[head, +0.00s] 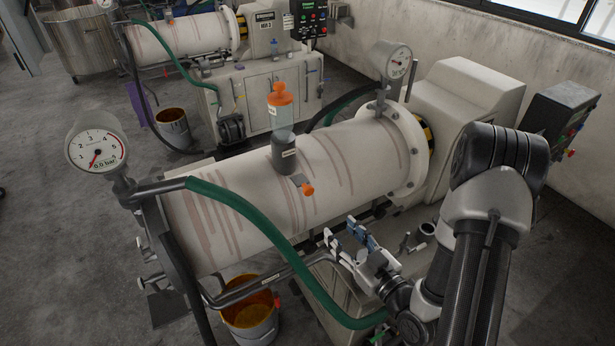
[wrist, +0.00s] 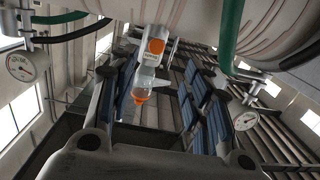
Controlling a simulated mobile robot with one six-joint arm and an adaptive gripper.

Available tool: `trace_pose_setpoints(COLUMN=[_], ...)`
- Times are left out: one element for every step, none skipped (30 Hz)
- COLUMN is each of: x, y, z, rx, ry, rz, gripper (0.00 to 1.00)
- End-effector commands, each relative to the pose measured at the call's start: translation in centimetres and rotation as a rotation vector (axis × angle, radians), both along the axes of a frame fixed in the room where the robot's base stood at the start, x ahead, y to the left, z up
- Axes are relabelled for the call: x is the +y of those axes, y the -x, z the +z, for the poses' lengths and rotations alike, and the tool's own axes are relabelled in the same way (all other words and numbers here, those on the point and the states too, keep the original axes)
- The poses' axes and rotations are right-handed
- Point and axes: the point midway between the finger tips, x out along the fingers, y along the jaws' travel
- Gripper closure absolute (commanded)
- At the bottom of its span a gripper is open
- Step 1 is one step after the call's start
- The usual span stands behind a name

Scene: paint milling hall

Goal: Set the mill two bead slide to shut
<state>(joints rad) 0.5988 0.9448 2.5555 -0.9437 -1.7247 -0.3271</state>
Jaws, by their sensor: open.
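The bead slide (head: 299,182) is a small grey plate with an orange knob (head: 308,189). It sticks out from the foot of the dark bead hopper neck (head: 284,155) on top of the near mill's white drum (head: 350,150). A clear hopper with an orange cap (head: 280,92) stands above it. The near mill's number is not readable. My gripper (head: 346,236) is open and empty, with blue finger pads, in front of the drum and below the knob, apart from it. In the wrist view the orange knob (wrist: 157,46) shows inverted, beyond and between my open fingers (wrist: 158,78).
A green hose (head: 265,225) arches across the drum's front left. A pressure gauge (head: 96,143) stands at the left end, another gauge (head: 392,62) at the right flange. A second mill (head: 180,38) is behind.

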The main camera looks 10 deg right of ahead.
Motion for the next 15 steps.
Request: trace_pose_setpoints(x=[-0.1,-0.2,-0.2,-0.2,-0.2,-0.1,-0.1,0.0,0.2,0.3,0.4,0.6,0.8,1.0,1.4], y=[0.4,0.5,0.6,0.6,0.5,0.4,0.2,-0.1,-0.5,-0.8,-1.2,-1.7,-2.1,-2.7,-3.6], z=[0.4,0.6,0.8,0.8,0.8,0.7,0.7,0.6,0.5,0.5,0.4,0.4,0.4,0.6,0.8], rx=[-0.015,-0.025,-0.037,-0.041,-0.044,-0.047,-0.048,-0.048,-0.049,-0.049,-0.050,-0.050,-0.053,-0.050,-0.046], ry=[-0.028,-0.039,-0.049,-0.053,-0.055,-0.055,-0.054,-0.054,-0.051,-0.051,-0.050,-0.052,-0.051,-0.053,-0.053], rz=[-0.009,-0.013,-0.015,-0.016,-0.016,-0.016,-0.016,-0.015,-0.013,-0.013,-0.012,-0.012,-0.012,-0.011,-0.010], gripper=[0.55,0.55,0.55,0.55,0.55,0.55,0.55,0.55,0.55,0.55,0.55,0.55,0.55,0.55,0.55])
